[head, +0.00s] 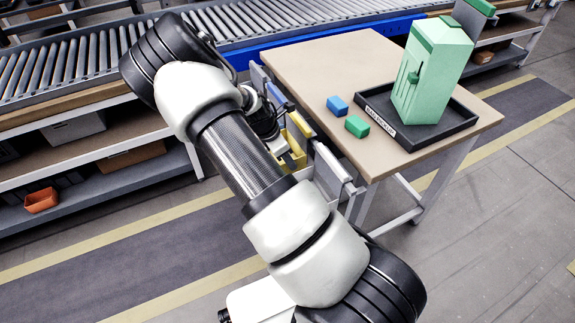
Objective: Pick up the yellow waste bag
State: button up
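A yellow item (297,140), which looks like the yellow waste bag, shows at the left side of the work table (320,62), among grey panels. Part of it is hidden behind my arm. My gripper (276,143) is low beside the table's left edge, close to the yellow item. My forearm covers much of it. I cannot tell whether its fingers touch the yellow item, or whether they are open or shut.
A blue block (337,105) and a green block (357,126) lie on the table. A black tray (452,128) holds a pale green cabinet-like object (431,75). Grey panels (333,172) line the table's left edge. A roller conveyor (70,68) runs behind. The floor at right is clear.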

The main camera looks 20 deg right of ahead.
jog(key=b+x, duration=0.2)
jog(key=x, duration=0.4)
jog(key=shift+s+d, duration=0.35)
jog(key=shift+d, duration=0.05)
jog(key=shift+c, duration=0.2)
jog(key=shift+r, duration=0.1)
grip_shut()
